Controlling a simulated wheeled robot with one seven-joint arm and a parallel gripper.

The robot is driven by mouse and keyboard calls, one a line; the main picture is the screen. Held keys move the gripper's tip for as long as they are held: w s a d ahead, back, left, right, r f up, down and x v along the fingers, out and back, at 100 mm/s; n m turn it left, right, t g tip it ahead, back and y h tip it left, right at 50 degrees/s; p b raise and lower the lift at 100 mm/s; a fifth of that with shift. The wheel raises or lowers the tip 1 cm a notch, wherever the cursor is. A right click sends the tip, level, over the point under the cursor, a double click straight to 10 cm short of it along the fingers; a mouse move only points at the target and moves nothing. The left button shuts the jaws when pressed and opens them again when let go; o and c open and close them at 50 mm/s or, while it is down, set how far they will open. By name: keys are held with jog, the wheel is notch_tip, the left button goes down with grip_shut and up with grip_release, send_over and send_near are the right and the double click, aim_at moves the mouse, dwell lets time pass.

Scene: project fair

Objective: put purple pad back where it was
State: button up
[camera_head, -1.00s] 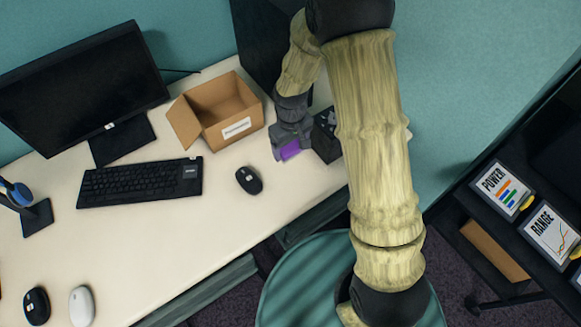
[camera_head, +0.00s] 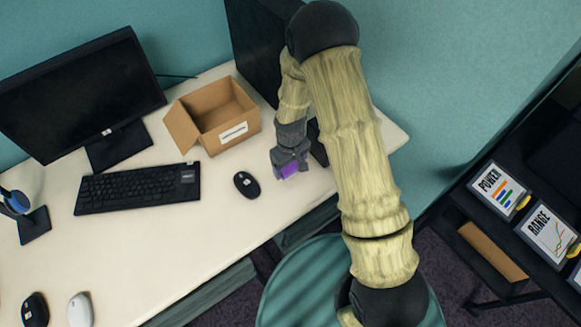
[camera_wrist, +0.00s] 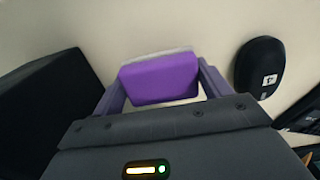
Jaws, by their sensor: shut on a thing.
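The purple pad (camera_wrist: 160,78) sits between the two fingers of my gripper (camera_wrist: 160,90) in the wrist view, with a pale edge along its far side. My gripper is shut on it. In the head view my gripper (camera_head: 288,172) is over the right part of the white desk (camera_head: 215,225), and a bit of the purple pad (camera_head: 289,170) shows at its tip. Whether the pad touches the desk I cannot tell. My arm hides part of the desk to the right.
A black mouse (camera_head: 246,185) lies just left of my gripper. An open cardboard box (camera_head: 208,120) stands behind it. A keyboard (camera_head: 137,188) and monitor (camera_head: 80,92) are farther left. A dark tower (camera_head: 262,50) stands behind my arm. The desk's front middle is clear.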

aim_at(290, 165)
jog(key=shift+w+f, duration=0.1)
jog(key=shift+f, duration=0.8)
jog(key=shift+f, duration=0.15)
jog(key=o, duration=1)
jog(key=shift+c, duration=0.2)
notch_tip(290, 165, up, 12)
jog(key=shift+r, duration=0.15)
